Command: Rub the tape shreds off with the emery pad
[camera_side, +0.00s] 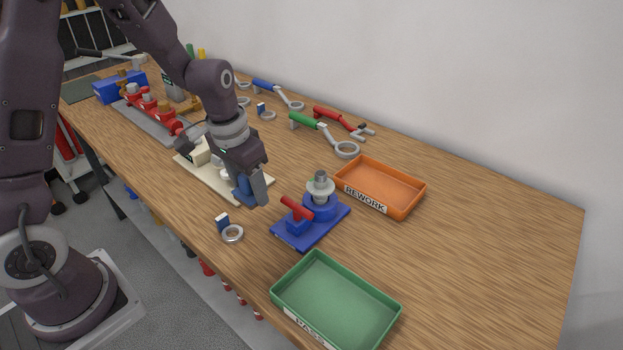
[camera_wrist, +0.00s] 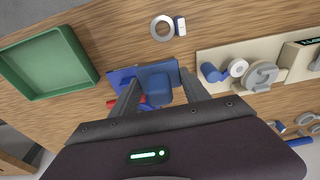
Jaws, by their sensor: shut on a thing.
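My gripper (camera_side: 252,193) is shut on a blue block-shaped thing with a flat face, which looks like the emery pad (camera_wrist: 158,82). It is held above the table, between the cream board and the blue fixture. The blue fixture (camera_side: 329,220) has a red clamp handle (camera_side: 296,208). A grey valve part (camera_side: 320,187) with a pale collar stands upright in it. In the wrist view the pad and my fingers (camera_wrist: 160,90) cover most of the fixture. The tape shreds are too small to make out. The pad's working face is not clear.
An orange REWORK tray (camera_side: 380,183) stands behind the fixture and a green PASS tray (camera_side: 336,300) in front. A loose ring (camera_side: 232,234) lies near the front edge. The cream board (camera_side: 195,175) holds several parts. Wrenches lie along the back. The table's right side is clear.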

